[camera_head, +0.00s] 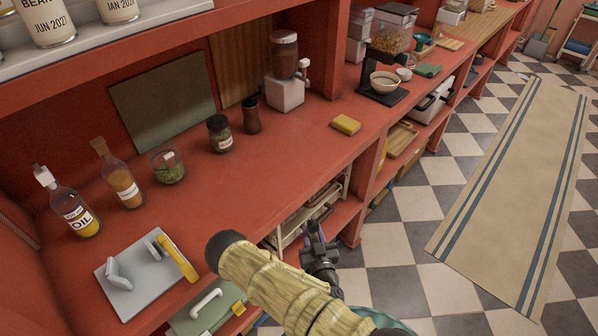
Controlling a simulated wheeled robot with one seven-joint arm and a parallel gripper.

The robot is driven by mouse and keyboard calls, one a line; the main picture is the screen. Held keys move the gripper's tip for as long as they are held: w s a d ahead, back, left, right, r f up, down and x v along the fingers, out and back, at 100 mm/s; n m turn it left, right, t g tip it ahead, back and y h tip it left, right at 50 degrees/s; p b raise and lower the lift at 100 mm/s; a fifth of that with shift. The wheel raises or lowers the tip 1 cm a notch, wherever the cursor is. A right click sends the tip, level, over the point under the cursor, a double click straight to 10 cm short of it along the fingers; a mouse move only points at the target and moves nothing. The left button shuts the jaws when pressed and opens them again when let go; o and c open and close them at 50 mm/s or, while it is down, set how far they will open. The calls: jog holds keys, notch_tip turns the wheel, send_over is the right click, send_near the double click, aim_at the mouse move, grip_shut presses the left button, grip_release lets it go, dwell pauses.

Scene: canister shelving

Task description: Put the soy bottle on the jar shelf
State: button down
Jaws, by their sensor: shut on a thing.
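My gripper (316,238) is dark and low in the middle of the view, beside the front edge of the red counter. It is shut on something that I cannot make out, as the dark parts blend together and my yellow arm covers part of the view. A small dark brown bottle (252,118) with a black cap stands upright on the counter, apart from my gripper. I see no label on it and cannot tell if it is the soy bottle. Labelled jars (47,20) stand on a pale shelf (150,17) at the top left, probably the jar shelf, well above my gripper.
On the counter (265,180) stand an oil bottle (75,212), an amber bottle (124,184), a green-filled bowl (168,166), a dark jar (220,134), a dispenser (286,75) and a yellow sponge (346,124). A grey board (135,279) lies near the front. Open floor lies right.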

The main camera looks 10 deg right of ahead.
aim_at(315, 222)
jog(key=shift+f+b, duration=1.25)
jog(key=shift+f, duration=0.35)
notch_tip(315, 222, up, 11)
jog(key=p, duration=1)
jog(key=shift+f+p, duration=0.1)
jog(key=shift+p, duration=0.25)
jog(key=shift+d+f, duration=0.1)
jog(key=shift+f, duration=0.2)
